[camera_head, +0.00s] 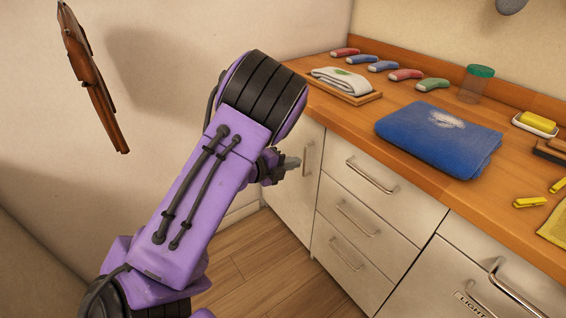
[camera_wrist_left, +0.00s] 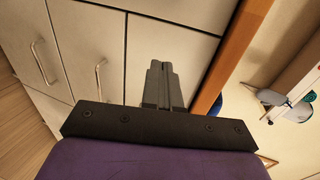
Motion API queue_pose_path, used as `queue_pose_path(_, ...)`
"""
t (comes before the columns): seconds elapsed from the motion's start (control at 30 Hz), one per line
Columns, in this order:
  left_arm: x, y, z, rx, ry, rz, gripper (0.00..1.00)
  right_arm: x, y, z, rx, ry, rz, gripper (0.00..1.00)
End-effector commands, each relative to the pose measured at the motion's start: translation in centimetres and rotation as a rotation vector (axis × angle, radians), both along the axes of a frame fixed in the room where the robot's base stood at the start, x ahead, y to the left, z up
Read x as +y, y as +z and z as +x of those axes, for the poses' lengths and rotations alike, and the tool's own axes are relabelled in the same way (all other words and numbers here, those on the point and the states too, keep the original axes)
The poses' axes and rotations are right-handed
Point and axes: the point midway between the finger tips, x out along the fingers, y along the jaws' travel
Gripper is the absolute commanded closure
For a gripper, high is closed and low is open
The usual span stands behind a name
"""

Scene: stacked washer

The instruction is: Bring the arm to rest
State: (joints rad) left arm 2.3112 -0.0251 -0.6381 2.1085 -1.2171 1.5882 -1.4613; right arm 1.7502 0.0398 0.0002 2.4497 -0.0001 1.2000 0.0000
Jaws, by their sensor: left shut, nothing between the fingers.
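My left arm is purple and black and comes up from the bottom left in the head view. My left gripper (camera_head: 292,162) points right, in front of the pale cabinet front and below the counter edge. In the left wrist view the gripper's fingers (camera_wrist_left: 162,75) are together with nothing between them. They appear apart from the cabinet front. My right gripper is in neither view.
A wooden counter (camera_head: 345,118) runs along the right, with a folded blue towel (camera_head: 438,137), a clear cup with a green lid (camera_head: 477,84) and several small coloured items. Handled drawers (camera_head: 355,215) lie below. Floor (camera_head: 262,272) shows clear at bottom centre. A brown object (camera_head: 92,75) hangs on the left wall.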

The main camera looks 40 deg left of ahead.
Motion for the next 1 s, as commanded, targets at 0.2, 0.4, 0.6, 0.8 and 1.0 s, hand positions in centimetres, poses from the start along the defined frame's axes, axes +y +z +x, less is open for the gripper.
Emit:
queue_pose_path(0.2,0.4,0.5,-1.6,0.001,0.001,0.001,1.00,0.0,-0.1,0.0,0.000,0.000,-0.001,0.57)
queue_pose_path(0.4,0.5,0.5,-1.7,0.003,0.007,-0.011,1.00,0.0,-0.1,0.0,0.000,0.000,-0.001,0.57)
queue_pose_path(0.6,2.2,-0.6,-1.9,0.064,0.304,-0.433,1.00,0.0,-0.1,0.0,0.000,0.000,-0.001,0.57)
queue_pose_path(0.8,-1.2,-12.1,-10.8,0.218,1.081,-1.266,1.00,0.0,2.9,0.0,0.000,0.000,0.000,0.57)
queue_pose_path(1.0,-6.9,-18.9,-24.7,0.317,1.650,-1.441,1.00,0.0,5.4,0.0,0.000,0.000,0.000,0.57)
